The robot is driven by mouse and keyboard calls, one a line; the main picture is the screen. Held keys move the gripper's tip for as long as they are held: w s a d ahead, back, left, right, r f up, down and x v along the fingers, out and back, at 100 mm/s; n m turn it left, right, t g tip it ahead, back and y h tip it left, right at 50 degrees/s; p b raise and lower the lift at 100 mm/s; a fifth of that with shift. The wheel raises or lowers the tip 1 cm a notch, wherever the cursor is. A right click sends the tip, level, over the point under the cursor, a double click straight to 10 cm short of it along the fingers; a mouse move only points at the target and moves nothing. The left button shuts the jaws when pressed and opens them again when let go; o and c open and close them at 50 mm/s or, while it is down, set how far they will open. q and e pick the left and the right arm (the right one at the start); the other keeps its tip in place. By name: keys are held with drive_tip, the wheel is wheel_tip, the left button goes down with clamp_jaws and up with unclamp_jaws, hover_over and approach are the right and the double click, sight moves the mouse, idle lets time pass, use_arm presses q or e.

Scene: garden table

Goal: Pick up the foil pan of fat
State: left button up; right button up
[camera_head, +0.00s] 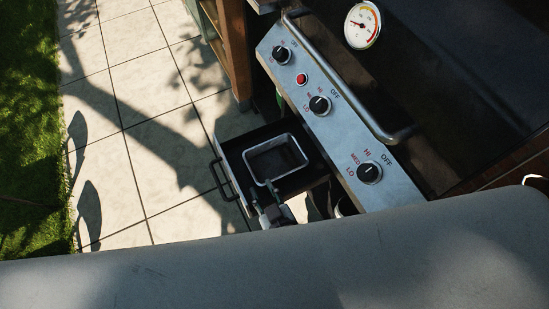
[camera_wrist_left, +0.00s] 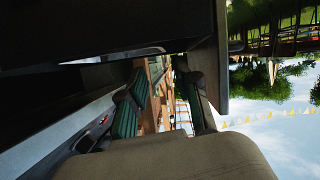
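The foil pan (camera_head: 290,141), a shallow rectangular tray with a shiny rim, sits in the pulled-out dark drawer (camera_head: 237,149) under the grill's control panel. The fat inside cannot be made out. My left gripper (camera_head: 266,197) is at the pan's near end, close to its rim; I cannot tell whether it touches. In the left wrist view my left gripper (camera_wrist_left: 165,100) has its two green-padded fingers apart, with a clear gap and nothing visible between them. The pan is not clearly seen there. My right gripper is in neither view.
The grill's steel control panel (camera_head: 337,150) with knobs and a long handle bar (camera_head: 345,85) overhangs the drawer's right side. A wooden shelf post (camera_head: 236,55) stands behind the drawer. Paving (camera_head: 140,130) to the left is clear. My large grey arm link crosses the bottom.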

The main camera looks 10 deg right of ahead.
use_arm(q)
drive_tip(key=x, duration=0.3)
drive_tip(key=shift+w+a+f, duration=0.1)
drive_tip(key=shift+w+f, duration=0.05)
drive_tip(key=shift+w, duration=0.3)
drive_tip(key=p+x, duration=0.1)
drive_tip(key=x, duration=0.3)
drive_tip(key=shift+w+f, duration=0.15)
drive_tip(key=shift+w+a+f, duration=0.1)
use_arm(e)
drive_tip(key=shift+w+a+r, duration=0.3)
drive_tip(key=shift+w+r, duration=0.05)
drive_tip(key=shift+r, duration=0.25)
use_arm(q)
clamp_jaws()
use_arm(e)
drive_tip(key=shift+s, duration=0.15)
